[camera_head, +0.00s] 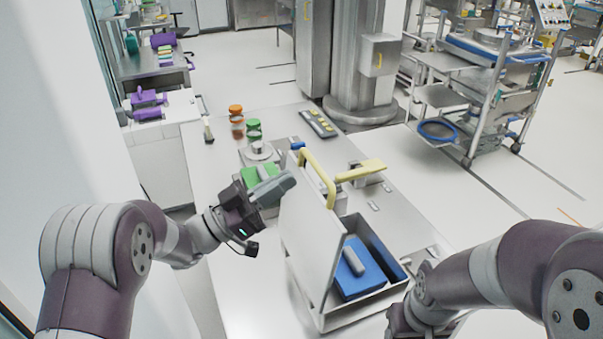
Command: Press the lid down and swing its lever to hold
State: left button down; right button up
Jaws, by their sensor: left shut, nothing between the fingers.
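A white metal box (372,303) stands open on the bench in the middle. Its white lid (309,240) stands raised and nearly upright on the box's left side. A yellow bar handle (318,176) is at the lid's top. A yellow lever (361,171) sticks out to the right behind the lid, above a small metal block. My left gripper (287,183) is shut and empty, just left of the lid's upper part; I cannot tell whether it touches. My right arm's wrist (408,318) is right of the box at the bottom edge; its fingers are out of sight.
A blue block with a grey handle (357,266) lies inside the box. A scale-like device (259,152), a green item (262,174), orange-lidded jars (236,113) and green-lidded jars (253,127) stand behind my left gripper. The bench (232,284) is clear left of the box.

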pick_arm(q)
jog(key=d, duration=0.1)
jog(key=w+d+f, duration=0.1)
jog(key=d+p, duration=0.1)
jog(key=d, duration=0.1)
jog(key=shift+w+f, duration=0.15)
jog(key=shift+w, duration=0.25)
pick_arm(e)
jog(key=shift+w+r, duration=0.1)
jog(key=shift+r, duration=0.7)
pick_arm(q)
jog(key=shift+w, duration=0.1)
